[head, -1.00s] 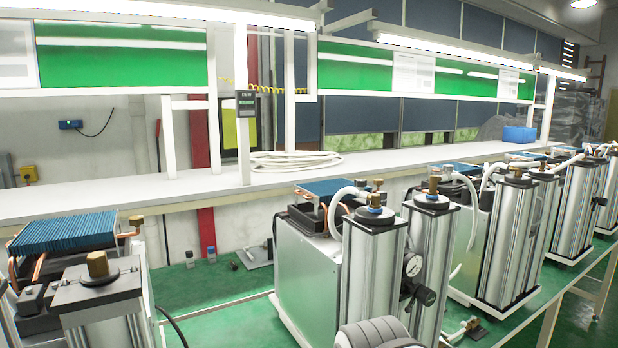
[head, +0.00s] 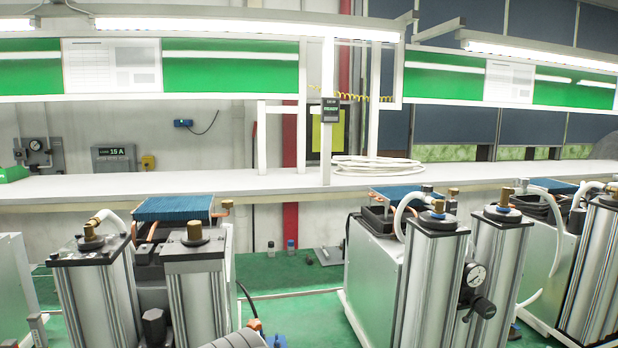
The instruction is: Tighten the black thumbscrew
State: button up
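A black knob (head: 484,308) sits beside a round pressure gauge (head: 475,275) on the middle column unit (head: 423,280); I cannot tell if it is the black thumbscrew. Another dark knob-like part (head: 154,324) shows low between the two columns of the left unit (head: 195,285), partly cut by the bottom edge. A grey ribbed part at the bottom centre looks like my arm. My gripper is not in view.
Column units stand in a row on a green floor (head: 285,308). Behind them runs a long white bench (head: 240,187) with a coil of white hose (head: 375,166). Small bottles (head: 290,247) stand on the floor between the left and middle units.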

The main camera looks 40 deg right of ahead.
aim_at(427, 188)
jog(key=u, duration=0.6)
jog(key=k, duration=1.1)
jog(key=z, duration=2.1)
jog(key=i, duration=0.85)
jog(key=u, duration=0.15)
